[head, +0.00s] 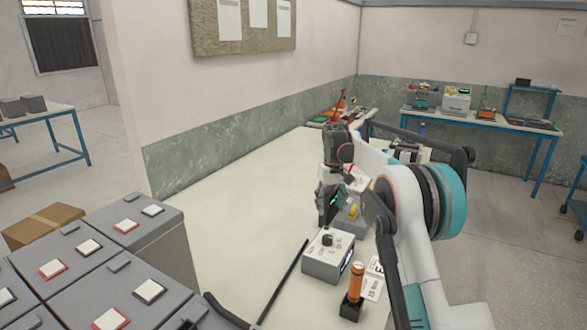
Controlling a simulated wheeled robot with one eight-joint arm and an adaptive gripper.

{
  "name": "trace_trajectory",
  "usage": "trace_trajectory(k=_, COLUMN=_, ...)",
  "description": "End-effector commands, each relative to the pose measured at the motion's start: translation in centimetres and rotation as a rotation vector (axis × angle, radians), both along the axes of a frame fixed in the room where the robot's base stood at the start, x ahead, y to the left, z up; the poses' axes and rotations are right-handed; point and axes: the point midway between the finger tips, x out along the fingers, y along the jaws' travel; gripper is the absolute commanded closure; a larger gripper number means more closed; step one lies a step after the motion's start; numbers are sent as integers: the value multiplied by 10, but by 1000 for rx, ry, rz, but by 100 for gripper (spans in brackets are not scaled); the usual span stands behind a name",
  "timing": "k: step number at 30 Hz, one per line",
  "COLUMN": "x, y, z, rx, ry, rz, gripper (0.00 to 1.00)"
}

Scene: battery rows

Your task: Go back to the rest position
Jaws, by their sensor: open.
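My arm reaches over the pale table (235,185) from the right. My gripper (332,202) is at its end, pointing down above the table behind the grey knob box; the jaws are small and partly hidden, but open. A small green display shows beside the gripper, and I cannot tell whether it touches it. The grey batteries (137,212) stand in rows at the lower left, with white terminal pads, some rimmed in red. My gripper is apart from them.
A grey box with a black knob (327,257) and an orange-handled tool (356,281) in a black holder stand on the near table. A black cable or rod (284,281) lies left of them. The table's left part is clear. Blue-legged benches (484,122) stand behind.

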Motion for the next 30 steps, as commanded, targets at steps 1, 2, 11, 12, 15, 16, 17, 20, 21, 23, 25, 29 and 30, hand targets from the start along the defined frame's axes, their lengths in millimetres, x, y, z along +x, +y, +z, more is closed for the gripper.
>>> trace_trajectory(k=1, x=-7, y=0, z=13, rx=0, ry=-12, rz=-4, gripper=47)
trace_trajectory(k=2, x=-11, y=0, z=20, rx=0, ry=-20, rz=-6, gripper=47)
trace_trajectory(k=11, x=-62, y=0, z=84, rx=3, ry=-106, rz=-33, gripper=47)
trace_trajectory(k=12, x=-71, y=0, z=92, rx=3, ry=-117, rz=-37, gripper=47)
trace_trajectory(k=15, x=-92, y=0, z=109, rx=4, ry=-145, rz=-45, gripper=47)
trace_trajectory(k=16, x=-99, y=0, z=114, rx=5, ry=-153, rz=-48, gripper=47)
trace_trajectory(k=17, x=-105, y=0, z=118, rx=6, ry=-162, rz=-50, gripper=47)
trace_trajectory(k=20, x=-129, y=0, z=132, rx=7, ry=-189, rz=-59, gripper=47)
trace_trajectory(k=21, x=-139, y=0, z=137, rx=8, ry=-201, rz=-63, gripper=47)
trace_trajectory(k=23, x=-154, y=0, z=143, rx=9, ry=-217, rz=-69, gripper=47)
trace_trajectory(k=25, x=-172, y=0, z=150, rx=11, ry=-239, rz=-75, gripper=47)
trace_trajectory(k=29, x=-206, y=0, z=159, rx=14, ry=-275, rz=-85, gripper=47)
trace_trajectory(k=30, x=-217, y=0, z=161, rx=15, ry=-286, rz=-89, gripper=47)
